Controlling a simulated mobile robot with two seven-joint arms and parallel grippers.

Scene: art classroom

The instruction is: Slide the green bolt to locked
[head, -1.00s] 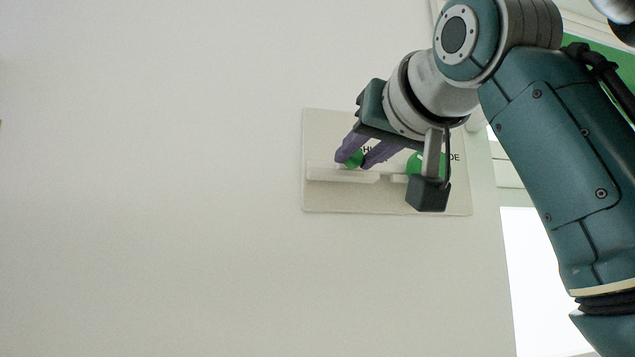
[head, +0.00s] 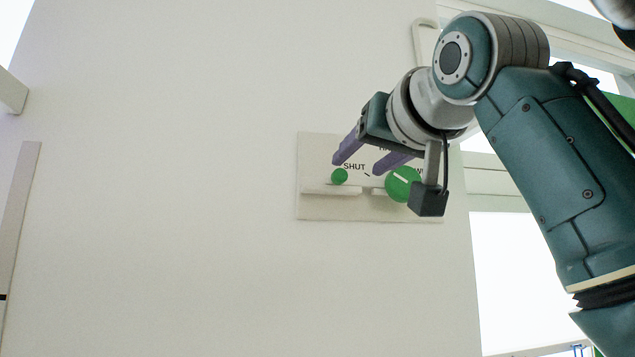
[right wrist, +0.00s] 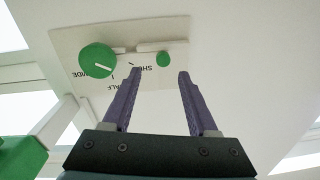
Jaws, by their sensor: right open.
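The green bolt (head: 340,176) shows as a small round knob on the left pale rail (head: 318,190) of a wall panel (head: 350,209). It also shows in the right wrist view (right wrist: 163,60). My right gripper (head: 358,165) is open, its purple fingers pointing at the panel. In the right wrist view the fingertips (right wrist: 159,74) are spread with nothing between them, and the knob lies beyond them, apart from them. I see no lock marking by the bolt. My left gripper is not in view.
A larger green dial (head: 403,184) with a white pointer sits right of the bolt, partly behind my wrist. "SHUT" is printed between them. Window frames and a pale handle (head: 424,38) are at the right. The wall at left is clear.

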